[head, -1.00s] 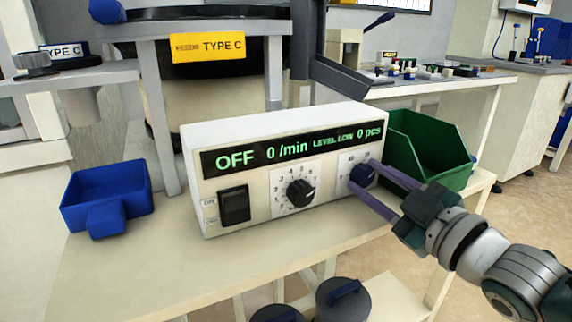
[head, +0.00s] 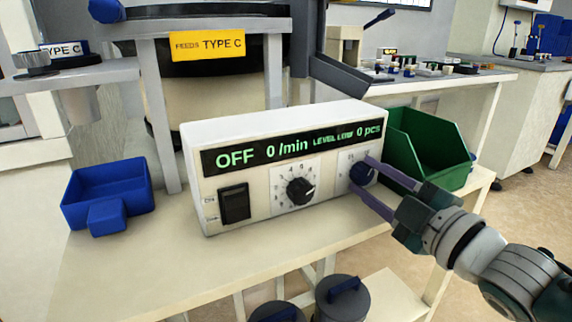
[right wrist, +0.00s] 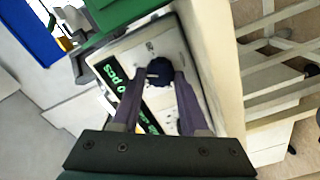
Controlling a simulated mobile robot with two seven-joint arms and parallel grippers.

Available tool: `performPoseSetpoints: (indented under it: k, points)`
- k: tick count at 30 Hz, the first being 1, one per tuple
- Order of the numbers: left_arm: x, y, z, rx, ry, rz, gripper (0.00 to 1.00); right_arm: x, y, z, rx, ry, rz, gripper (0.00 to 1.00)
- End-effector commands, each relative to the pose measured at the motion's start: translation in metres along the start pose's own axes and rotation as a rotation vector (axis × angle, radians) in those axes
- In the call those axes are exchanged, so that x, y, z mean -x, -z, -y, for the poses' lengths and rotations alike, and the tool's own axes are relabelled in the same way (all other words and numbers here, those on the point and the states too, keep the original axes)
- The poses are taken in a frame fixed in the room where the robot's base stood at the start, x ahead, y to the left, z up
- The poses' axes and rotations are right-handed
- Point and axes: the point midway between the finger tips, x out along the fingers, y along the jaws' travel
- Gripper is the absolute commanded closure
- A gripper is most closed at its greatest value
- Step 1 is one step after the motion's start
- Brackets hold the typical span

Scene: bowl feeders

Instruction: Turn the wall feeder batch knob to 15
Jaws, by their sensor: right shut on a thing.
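The white feeder control box (head: 290,118) stands on the bench and its display reads OFF, 0 /min, LEVEL LOW, 0 pcs. The dark blue batch knob (head: 361,174) is at the right end of its front panel, and it also shows in the right wrist view (right wrist: 159,74). My right gripper (head: 366,178) has its purple fingers on both sides of this knob and is shut on it. The fingers hide part of the dial scale, and I cannot read its setting. My left gripper is not in view.
A black speed knob (head: 300,191) and a black power switch (head: 234,204) sit left of the batch knob. A green bin (head: 425,150) stands right of the box, a blue tray (head: 108,190) left. Bench space in front is clear.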

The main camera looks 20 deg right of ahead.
Motion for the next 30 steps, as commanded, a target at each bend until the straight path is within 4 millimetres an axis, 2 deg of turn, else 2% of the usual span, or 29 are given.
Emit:
performPoseSetpoints:
  k: [4, 5, 12, 22, 26, 30]
  points:
    - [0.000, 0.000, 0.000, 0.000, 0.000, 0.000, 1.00, 0.000, 0.000, 0.000, -0.001, 0.000, 0.000, 1.00]
    - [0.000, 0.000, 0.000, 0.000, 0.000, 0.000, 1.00, 0.000, 0.000, 0.000, -0.001, 0.000, 0.000, 0.53]
    - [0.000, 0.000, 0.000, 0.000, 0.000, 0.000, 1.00, 0.000, 0.000, 0.000, -0.002, 0.000, 0.000, 0.26]
    - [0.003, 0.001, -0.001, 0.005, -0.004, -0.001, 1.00, 0.005, 0.000, 0.000, -0.002, 0.002, 0.001, 0.26]
    - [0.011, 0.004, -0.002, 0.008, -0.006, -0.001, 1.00, 0.025, 0.001, -0.001, -0.003, 0.004, 0.003, 0.26]
    - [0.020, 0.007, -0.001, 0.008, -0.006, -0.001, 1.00, 0.055, 0.001, -0.002, -0.003, 0.004, 0.004, 0.26]
